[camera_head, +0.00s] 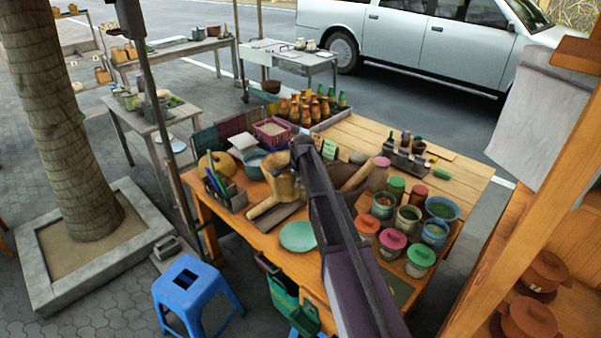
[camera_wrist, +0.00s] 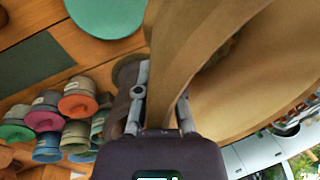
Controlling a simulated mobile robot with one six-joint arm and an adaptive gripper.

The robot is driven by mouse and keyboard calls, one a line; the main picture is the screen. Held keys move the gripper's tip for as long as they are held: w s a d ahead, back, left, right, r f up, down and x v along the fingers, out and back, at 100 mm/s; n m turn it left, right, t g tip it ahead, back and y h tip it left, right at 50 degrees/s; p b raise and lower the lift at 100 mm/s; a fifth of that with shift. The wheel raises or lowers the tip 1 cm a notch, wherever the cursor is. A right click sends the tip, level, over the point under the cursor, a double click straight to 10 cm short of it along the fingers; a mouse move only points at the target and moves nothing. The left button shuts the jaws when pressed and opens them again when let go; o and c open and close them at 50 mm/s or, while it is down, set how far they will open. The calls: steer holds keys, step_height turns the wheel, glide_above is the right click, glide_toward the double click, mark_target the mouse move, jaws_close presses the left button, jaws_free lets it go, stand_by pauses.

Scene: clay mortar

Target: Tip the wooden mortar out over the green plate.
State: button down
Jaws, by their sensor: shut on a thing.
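The wooden mortar (camera_head: 282,184) is a tan piece at the front left of the wooden table, partly hidden by my arm in the head view. In the wrist view the mortar (camera_wrist: 245,80) fills the right side and top, very close. My gripper (camera_wrist: 163,103) is shut on its wooden wall, one finger on each side. In the head view my gripper (camera_head: 302,150) is at the mortar's upper right. The green plate (camera_head: 298,236) lies flat near the front edge, below the mortar in the picture. It also shows in the wrist view (camera_wrist: 106,14), bare and beside the mortar. Any contents are hidden.
Several lidded pots (camera_head: 392,238) crowd the table to the right of my arm. A pink basket (camera_head: 271,131), a grey-blue bowl (camera_head: 254,165) and a pen holder (camera_head: 228,196) stand behind and left. A blue stool (camera_head: 190,284) stands in front, on the floor.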

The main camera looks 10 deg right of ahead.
steer(key=s+a+f+m+b, duration=0.1)
steer(key=s+a+f+b, duration=0.1)
steer(key=s, duration=0.4)
steer(key=s+a+f+m+b, duration=0.1)
steer(key=s+a+f+b, duration=0.1)
steer(key=s, duration=0.4)
steer(key=shift+s+a+f+t+b, duration=0.2)
steer(key=shift+a+f+t+b, duration=0.2)
steer(key=shift+f, duration=0.2)
steer(key=shift+r, duration=0.1)
steer(key=shift+w+d+f+m+g+y+b, duration=0.1)
steer(key=shift+d+f+m+g+y+b, duration=0.4)
steer(key=shift+y+b, duration=2.35)
steer(key=shift+w+d+f+m+g+y+b, duration=0.1)
steer(key=shift+d+f+m+g+y+b, duration=0.35)
steer(key=shift+y+b, duration=2.35)
steer(key=shift+w+d+f+m+g+y+b, duration=0.1)
steer(key=shift+d+f+m+g+y+b, duration=0.4)
steer(key=shift+y+b, duration=2.3)
steer(key=shift+a+r+m+t+h+b, duration=0.2)
steer(key=shift+h+b, duration=0.25)
steer(key=shift+b, duration=0.55)
